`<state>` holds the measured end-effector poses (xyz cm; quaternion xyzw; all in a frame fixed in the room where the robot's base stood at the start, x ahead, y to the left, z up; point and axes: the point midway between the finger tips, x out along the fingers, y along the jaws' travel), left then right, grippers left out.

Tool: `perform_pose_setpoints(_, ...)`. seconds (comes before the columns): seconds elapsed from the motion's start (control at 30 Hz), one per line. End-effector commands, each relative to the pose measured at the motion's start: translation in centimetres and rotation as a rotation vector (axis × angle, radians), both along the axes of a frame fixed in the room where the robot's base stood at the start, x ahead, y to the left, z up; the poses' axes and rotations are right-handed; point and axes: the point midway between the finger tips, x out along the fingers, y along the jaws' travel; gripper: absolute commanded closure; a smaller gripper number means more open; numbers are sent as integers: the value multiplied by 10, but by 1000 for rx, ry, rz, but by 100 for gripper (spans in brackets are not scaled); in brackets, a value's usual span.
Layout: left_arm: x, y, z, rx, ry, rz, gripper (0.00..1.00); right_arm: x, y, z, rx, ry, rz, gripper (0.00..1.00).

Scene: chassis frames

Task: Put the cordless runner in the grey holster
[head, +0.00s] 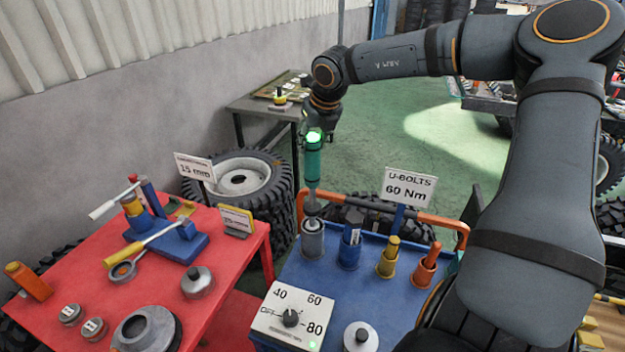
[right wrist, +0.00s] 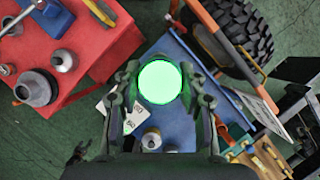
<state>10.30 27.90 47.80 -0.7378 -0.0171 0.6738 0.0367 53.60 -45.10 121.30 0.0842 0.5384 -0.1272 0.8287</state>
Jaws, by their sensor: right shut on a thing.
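The cordless runner (head: 313,162) is a green tool with a glowing green top end and a grey nose pointing down. My right gripper (head: 317,130) is shut on its upper end and holds it nearly upright. The grey holster (head: 312,246) stands at the left back of the blue cart top, directly below the runner in the head view. The runner's nose tip shows at the holster's mouth; I cannot tell whether it has entered. In the right wrist view the runner's glowing end (right wrist: 160,82) sits between the fingers and hides the holster. My left gripper is out of view.
Blue (head: 350,250), yellow (head: 387,262) and orange (head: 424,268) holsters stand right of the grey one, holding tools. An orange rail (head: 437,222) and a U-bolts 60 Nm sign (head: 408,188) are behind. A dial box (head: 272,318) is in front. A red table (head: 230,245) stands left.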

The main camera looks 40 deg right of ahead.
Motion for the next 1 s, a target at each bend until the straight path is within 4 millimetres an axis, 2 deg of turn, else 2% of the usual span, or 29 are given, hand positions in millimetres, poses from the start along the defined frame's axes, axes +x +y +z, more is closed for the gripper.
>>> perform_pose_setpoints(0.03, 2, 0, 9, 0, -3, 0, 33, 0, 1, -6, 5, 1, 2, 100)
perform_pose_setpoints(0.2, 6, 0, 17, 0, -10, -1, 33, 0, 0, -34, 2, -2, 0, 100)
perform_pose_setpoints(0.47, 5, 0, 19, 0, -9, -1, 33, 0, 0, -46, 0, -3, 0, 100)
perform_pose_setpoints(0.7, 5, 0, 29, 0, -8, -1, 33, 0, 0, -78, 0, 0, 0, 100)
perform_pose_setpoints(1.0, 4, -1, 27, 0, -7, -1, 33, 0, 0, -83, 0, -4, -1, 100)
